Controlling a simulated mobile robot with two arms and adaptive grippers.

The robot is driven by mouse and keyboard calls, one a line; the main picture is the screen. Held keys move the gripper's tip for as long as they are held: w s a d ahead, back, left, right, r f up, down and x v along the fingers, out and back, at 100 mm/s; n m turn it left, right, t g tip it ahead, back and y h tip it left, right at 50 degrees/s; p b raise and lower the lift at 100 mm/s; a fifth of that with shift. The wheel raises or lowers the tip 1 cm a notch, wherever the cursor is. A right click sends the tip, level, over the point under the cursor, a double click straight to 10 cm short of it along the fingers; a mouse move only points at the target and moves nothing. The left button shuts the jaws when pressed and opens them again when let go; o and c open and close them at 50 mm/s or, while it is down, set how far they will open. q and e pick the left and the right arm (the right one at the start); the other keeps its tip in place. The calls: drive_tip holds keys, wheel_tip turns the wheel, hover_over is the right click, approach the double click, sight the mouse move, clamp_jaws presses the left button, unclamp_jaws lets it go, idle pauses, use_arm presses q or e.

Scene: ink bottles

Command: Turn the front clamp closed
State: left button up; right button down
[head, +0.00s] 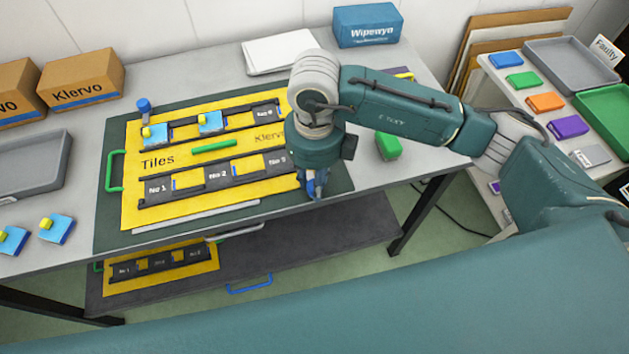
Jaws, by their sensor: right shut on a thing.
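My right gripper (314,189) points down at the right end of the front rail (217,177) on the yellow "Tiles" board (180,211). It is shut on the front clamp, which the fingers and wrist almost wholly hide, so I cannot tell how far it is turned. A blue knob (143,104) stands at the back left of the board, near the left end of the back rail (187,132). The front rail has slots marked No 1, No 2 and No 3. My left gripper is not in view.
Blue tiles with yellow knobs (57,228) lie at the table's left, near a grey tray (36,165). A green block (389,146) stands right of my right gripper. A white stack (279,51) and blue box (366,25) are at the back. A side table (523,85) is at right.

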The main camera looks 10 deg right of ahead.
idle(0.3)
drive_tip(key=c, duration=1.4)
unclamp_jaws()
drive_tip(key=shift+d, duration=0.1)
drive_tip(key=shift+r, duration=0.25)
wheel_tip(320, 180, up, 12)
drive_tip(key=shift+f, duration=0.2)
drive_tip(key=shift+s, duration=0.1)
